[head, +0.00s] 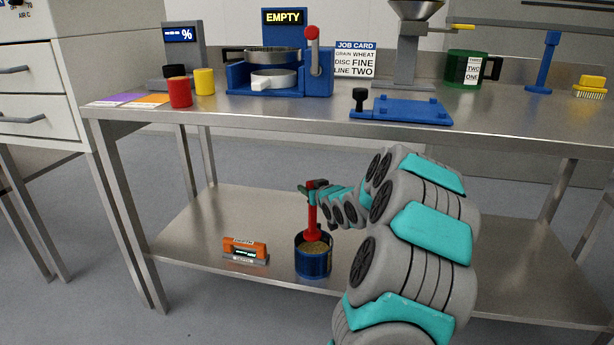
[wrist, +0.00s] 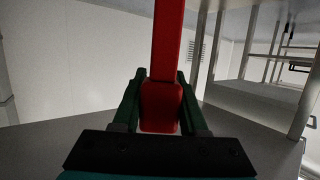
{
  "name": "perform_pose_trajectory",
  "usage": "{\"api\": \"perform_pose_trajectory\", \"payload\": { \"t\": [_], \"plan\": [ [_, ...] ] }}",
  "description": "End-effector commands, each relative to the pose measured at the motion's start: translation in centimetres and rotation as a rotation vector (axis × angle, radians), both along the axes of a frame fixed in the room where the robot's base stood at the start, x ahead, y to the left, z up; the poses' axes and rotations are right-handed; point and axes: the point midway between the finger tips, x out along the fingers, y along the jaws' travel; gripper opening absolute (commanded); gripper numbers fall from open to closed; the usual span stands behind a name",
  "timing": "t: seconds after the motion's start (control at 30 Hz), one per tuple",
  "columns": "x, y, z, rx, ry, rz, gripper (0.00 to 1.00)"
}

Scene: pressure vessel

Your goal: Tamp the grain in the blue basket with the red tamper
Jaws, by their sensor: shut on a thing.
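The blue basket (head: 313,264) stands on the lower shelf of the steel table, with tan grain (head: 315,247) inside. The red tamper (head: 312,218) is upright over the basket, its wide red foot at the basket's mouth, at or just above the grain; I cannot tell if it touches. My gripper (head: 313,187) is shut on the upper part of the tamper. In the wrist view the red tamper (wrist: 167,45) stands between the two dark green fingers of my gripper (wrist: 160,100). The basket is not visible in the wrist view.
An orange level-like tool (head: 245,250) lies on the lower shelf (head: 200,225) left of the basket. The table top (head: 230,112) is above the shelf and holds a blue machine (head: 280,80), red (head: 180,92) and yellow (head: 204,81) cups, and a blue plate (head: 405,110). The shelf's left part is mostly clear.

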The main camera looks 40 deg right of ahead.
Motion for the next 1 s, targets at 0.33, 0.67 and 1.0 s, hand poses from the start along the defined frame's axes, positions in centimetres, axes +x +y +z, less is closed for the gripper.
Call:
{"api": "perform_pose_trajectory", "payload": {
  "t": [0.33,0.67,1.0],
  "plan": [
    [-0.2,-0.6,-0.8,-0.002,-0.001,-0.009,0.00],
    [-0.2,-0.6,-3.3,-0.003,-0.001,-0.008,0.00],
    [-0.2,-0.6,-5.3,-0.001,0.000,-0.008,0.00]
  ]
}}
